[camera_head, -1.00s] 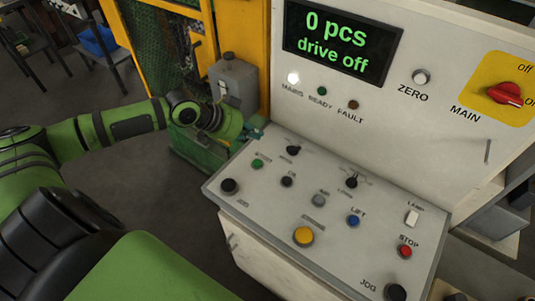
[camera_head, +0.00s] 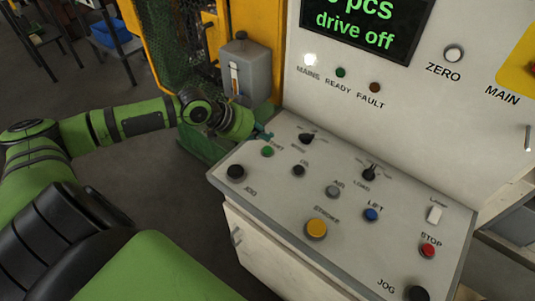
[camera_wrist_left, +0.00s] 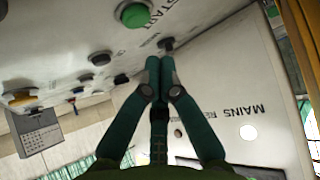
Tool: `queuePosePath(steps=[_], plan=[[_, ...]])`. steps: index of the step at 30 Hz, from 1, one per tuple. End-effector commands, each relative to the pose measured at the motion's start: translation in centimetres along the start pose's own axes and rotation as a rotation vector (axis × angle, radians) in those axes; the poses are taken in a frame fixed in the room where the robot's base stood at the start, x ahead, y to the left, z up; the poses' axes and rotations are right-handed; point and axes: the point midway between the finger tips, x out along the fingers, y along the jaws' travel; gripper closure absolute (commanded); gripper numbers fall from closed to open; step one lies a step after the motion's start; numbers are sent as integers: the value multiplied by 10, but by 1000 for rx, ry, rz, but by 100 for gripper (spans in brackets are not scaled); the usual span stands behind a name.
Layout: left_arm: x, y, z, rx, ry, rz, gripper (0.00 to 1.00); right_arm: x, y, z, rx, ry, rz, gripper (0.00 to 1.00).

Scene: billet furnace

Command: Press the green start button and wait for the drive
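The green start button (camera_head: 267,151) sits near the back left of the sloping console (camera_head: 290,225). In the left wrist view the green button (camera_wrist_left: 134,14) is at the top edge with START printed beside it. My left gripper (camera_head: 264,136) is just behind the button in the head view. In the left wrist view its teal fingers (camera_wrist_left: 160,64) are together, with nothing visible between them. The fingertips appear apart from the button. The display (camera_head: 365,28) reads "drive off". My right gripper is out of view.
Black knobs (camera_head: 307,138), a yellow stroke button (camera_head: 316,228), a blue lift button (camera_head: 371,214) and a red stop button (camera_head: 427,250) share the console. The mains lamp (camera_head: 310,59) is lit white. A grey box (camera_head: 250,70) stands behind my left wrist.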

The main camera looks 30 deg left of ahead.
Motion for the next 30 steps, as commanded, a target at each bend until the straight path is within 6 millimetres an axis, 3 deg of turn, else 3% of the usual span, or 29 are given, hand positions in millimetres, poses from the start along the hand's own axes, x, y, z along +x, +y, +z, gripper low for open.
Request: queuePosePath(steps=[6,30], plan=[[14,0,15,-3,-1,0,100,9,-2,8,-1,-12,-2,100],[15,0,16,-2,-1,0,100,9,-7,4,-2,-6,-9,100]])
